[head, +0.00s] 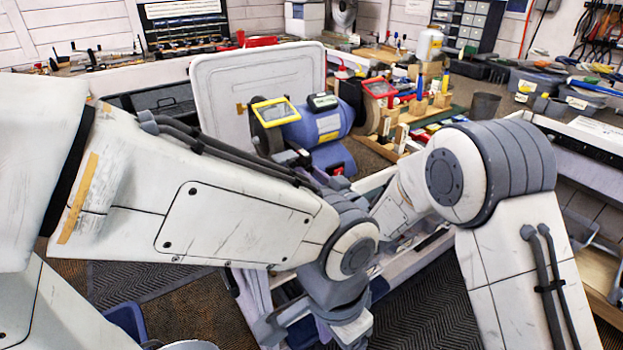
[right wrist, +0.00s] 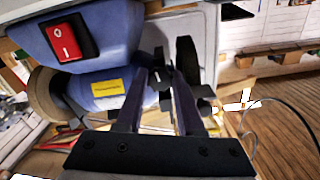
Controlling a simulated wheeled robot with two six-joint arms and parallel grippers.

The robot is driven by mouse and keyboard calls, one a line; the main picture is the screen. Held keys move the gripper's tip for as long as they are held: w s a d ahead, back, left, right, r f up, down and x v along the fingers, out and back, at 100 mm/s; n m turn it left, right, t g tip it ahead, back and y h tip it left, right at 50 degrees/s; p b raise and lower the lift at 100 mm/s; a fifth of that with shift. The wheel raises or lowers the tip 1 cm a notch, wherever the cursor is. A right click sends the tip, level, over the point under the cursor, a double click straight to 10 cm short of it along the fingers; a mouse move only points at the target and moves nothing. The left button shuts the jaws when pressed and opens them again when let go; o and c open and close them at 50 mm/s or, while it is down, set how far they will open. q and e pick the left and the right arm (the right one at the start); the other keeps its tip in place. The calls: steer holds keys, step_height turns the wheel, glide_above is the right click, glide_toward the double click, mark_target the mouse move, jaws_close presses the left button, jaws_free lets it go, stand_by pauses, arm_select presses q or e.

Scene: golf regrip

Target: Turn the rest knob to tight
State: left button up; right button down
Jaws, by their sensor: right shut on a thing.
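The blue bench grinder (head: 322,126) stands on the bench, with a yellow-framed shield (head: 275,111) on its left and a red-framed one (head: 379,87) on its right. My right gripper (head: 291,158) is at the grinder's left wheel, partly hidden by my left arm. In the right wrist view, which shows the grinder upside down, my right gripper (right wrist: 165,82) is shut on the small dark rest knob (right wrist: 163,76) beside the dark wheel (right wrist: 187,60). The fingers hide much of the knob, and I cannot read its setting. My left gripper's fingers do not show.
The red power switch (right wrist: 65,40) is close to my right fingers. A white upright panel (head: 225,90) stands behind the grinder at left. Wooden blocks and tools crowd the bench to its right, with a dark cup (head: 484,107) beyond. My left arm crosses in front.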

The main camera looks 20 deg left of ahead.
steer(key=shift+m, duration=1.1)
steer(key=c, duration=0.5)
jaws_free()
steer(key=shift+c, duration=0.2)
steer(key=b+v, duration=0.2)
steer(key=v, duration=0.8)
steer(key=shift+s+d, duration=0.2)
steer(key=shift+d, duration=0.05)
